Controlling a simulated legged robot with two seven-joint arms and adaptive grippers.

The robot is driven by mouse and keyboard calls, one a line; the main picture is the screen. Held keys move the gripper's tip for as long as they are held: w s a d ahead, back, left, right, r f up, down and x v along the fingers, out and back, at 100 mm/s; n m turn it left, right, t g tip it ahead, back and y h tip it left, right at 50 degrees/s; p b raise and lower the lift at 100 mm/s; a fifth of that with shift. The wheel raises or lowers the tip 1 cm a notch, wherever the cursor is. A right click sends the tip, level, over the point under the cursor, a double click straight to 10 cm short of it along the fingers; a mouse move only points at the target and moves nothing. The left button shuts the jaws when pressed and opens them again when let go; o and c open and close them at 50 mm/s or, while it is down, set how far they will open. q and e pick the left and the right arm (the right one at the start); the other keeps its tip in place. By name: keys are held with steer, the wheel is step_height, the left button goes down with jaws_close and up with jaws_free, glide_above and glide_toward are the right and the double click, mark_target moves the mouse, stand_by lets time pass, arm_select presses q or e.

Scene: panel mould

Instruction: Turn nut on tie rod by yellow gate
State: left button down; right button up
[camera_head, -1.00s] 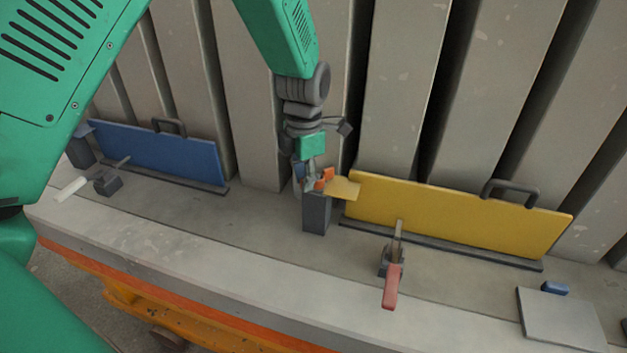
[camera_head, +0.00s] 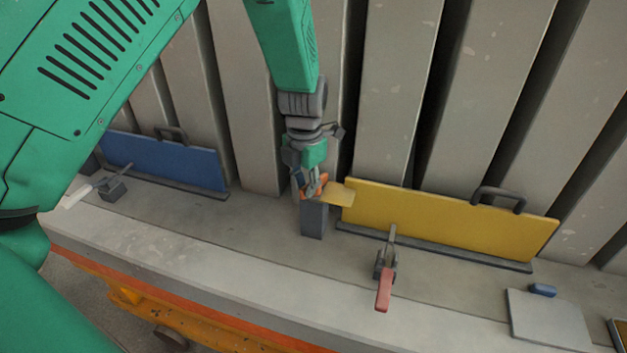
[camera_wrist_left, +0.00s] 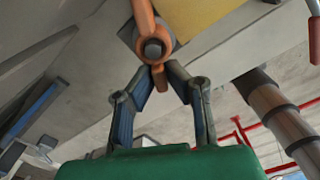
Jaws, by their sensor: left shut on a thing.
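The yellow gate (camera_head: 450,222) stands upright along the grey panels, right of centre in the head view. A yellow strip of plate at its left end reaches to a dark grey block (camera_head: 314,221). An orange winged nut (camera_head: 321,180) sits over this block, partly hidden by my gripper. In the left wrist view, the nut (camera_wrist_left: 155,42) surrounds the dark round end of the tie rod (camera_wrist_left: 153,48). My left gripper (camera_head: 313,184) is shut on the nut; its fingertips (camera_wrist_left: 160,74) close around the lower wing. My right gripper is not in view.
A red-handled clamp (camera_head: 385,275) stands before the yellow gate. A blue gate (camera_head: 165,160) and a white-handled clamp (camera_head: 95,188) are at the left. A flat grey plate (camera_head: 548,320) and a small blue block (camera_head: 543,290) lie at the right. The ledge between is clear.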

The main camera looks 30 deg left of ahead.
arm_select(q)
steer(key=shift+w, duration=0.2)
steer(key=shift+d, duration=0.1)
steer(key=n+p, duration=0.2)
steer(key=shift+s+d+r+p, duration=0.1)
steer(key=shift+d+r+p, duration=0.1)
steer(key=shift+d+p, duration=0.15)
steer(key=shift+f+n+p, duration=0.1)
steer(key=shift+n+p, duration=0.3)
steer(key=shift+n, duration=0.2)
steer(key=shift+f, duration=0.1)
steer(key=n+p, duration=0.2)
steer(key=shift+d+r+n+p, duration=0.2)
steer(key=shift+d+n+p, duration=0.1)
steer(key=shift+d+p, duration=0.1)
steer(key=shift+f+n, duration=0.1)
steer(key=shift+n, duration=0.2)
steer(key=shift+f, duration=0.15)
